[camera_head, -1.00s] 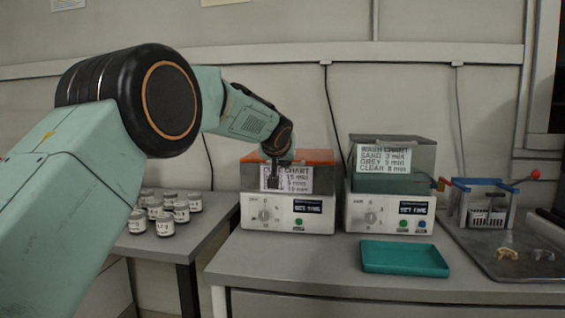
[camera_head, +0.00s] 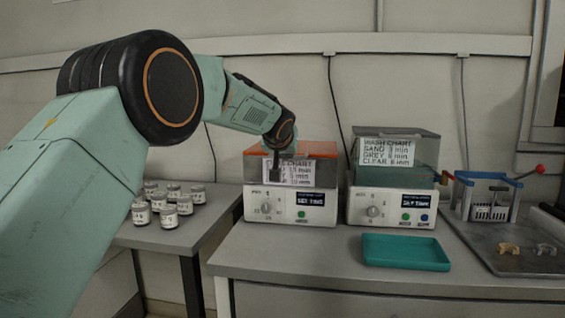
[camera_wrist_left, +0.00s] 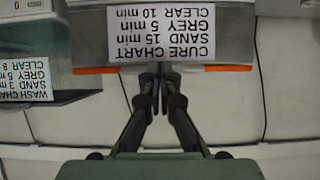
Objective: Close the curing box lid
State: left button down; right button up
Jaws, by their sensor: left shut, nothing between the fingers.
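The curing box (camera_head: 257,207) stands on the bench with a white base, a dial and a "CURE CHART" sign (camera_head: 299,172) on its front. Its orange lid (camera_head: 318,149) lies across the top and looks down, nearly level; a small gap cannot be ruled out. My left gripper (camera_head: 275,180) is in front of the box's upper front, beside the sign's left part. In the upside-down left wrist view, the shut, empty fingertips (camera_wrist_left: 158,72) point at the front near the orange edge (camera_wrist_left: 228,68); contact cannot be told. My right gripper is not in view.
A wash box (camera_head: 367,208) with a grey lid stands to the right. A teal tray (camera_head: 405,252) lies on the bench in front of it. A blue-framed rack (camera_head: 488,184) is farther right. Several small jars (camera_head: 169,216) stand on the left table.

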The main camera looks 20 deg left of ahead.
pick_arm(q)
jog(key=s+d+f+b, duration=0.1)
jog(key=s+d+b, duration=0.1)
jog(key=s+b, duration=0.4)
jog(key=s, duration=0.3)
jog(key=shift+d+f, duration=0.25)
jog(key=shift+f, duration=0.1)
